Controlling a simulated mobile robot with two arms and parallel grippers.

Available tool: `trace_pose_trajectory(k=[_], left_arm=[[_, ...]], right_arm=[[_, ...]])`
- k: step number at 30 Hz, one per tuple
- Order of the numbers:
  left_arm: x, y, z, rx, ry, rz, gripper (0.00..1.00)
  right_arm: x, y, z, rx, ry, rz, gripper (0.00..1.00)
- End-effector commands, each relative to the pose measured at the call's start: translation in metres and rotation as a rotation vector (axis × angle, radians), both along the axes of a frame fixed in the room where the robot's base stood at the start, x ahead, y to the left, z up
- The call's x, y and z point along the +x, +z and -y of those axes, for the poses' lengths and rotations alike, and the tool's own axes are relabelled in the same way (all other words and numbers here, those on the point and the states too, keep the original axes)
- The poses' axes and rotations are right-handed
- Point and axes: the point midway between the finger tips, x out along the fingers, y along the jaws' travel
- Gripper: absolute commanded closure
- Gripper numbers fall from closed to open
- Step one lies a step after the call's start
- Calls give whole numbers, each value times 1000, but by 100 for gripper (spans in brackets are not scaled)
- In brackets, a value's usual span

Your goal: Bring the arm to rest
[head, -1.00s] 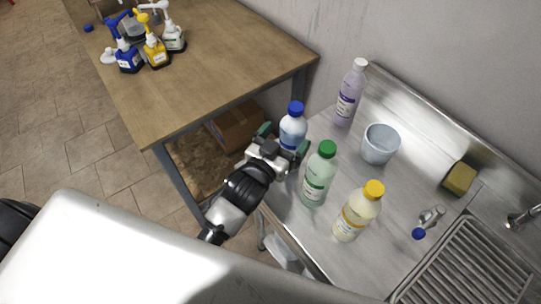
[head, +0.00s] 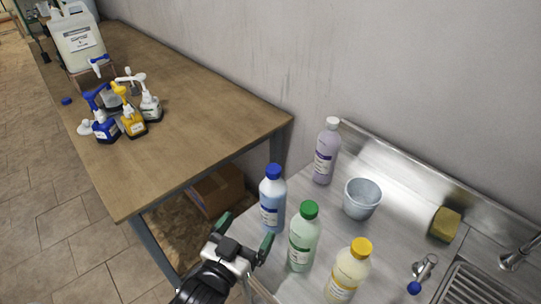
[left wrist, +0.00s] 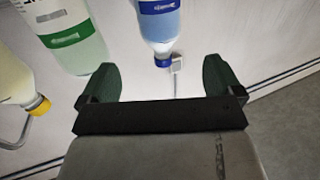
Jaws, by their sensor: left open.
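My left gripper (head: 245,232) is open and empty, low in the head view in front of the blue-capped bottle (head: 272,200). That bottle stands upright on the steel counter (head: 400,262), apart from the fingers. In the left wrist view the open fingers (left wrist: 158,78) show with a gap between them, and the blue-capped bottle (left wrist: 158,22) is beyond this gap. The green-capped bottle (head: 304,238) stands just right of the gripper. My right gripper is not in view.
A yellow-capped bottle (head: 348,272), a lilac bottle (head: 326,155), a grey bucket (head: 361,200) and a sponge (head: 445,224) are on the counter. The wooden table (head: 195,130) at left holds several spray bottles and a large canister (head: 78,42). Floor (head: 60,225) shows at lower left.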

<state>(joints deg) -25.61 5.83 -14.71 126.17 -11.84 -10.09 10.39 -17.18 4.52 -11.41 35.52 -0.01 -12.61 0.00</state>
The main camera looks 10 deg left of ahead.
Motion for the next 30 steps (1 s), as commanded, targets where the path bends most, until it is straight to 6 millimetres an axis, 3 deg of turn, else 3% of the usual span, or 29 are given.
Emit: trace_pose_trajectory(k=[7,14,21,30], left_arm=[[-2,-7,-5,15,18,-63,6],[-22,-42,-30,93,83,-387,6],[-70,-75,-54,182,113,-780,6],[-129,-89,-71,260,96,-1131,6]], right_arm=[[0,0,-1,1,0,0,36],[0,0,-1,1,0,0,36],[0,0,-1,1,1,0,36],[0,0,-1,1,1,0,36]])
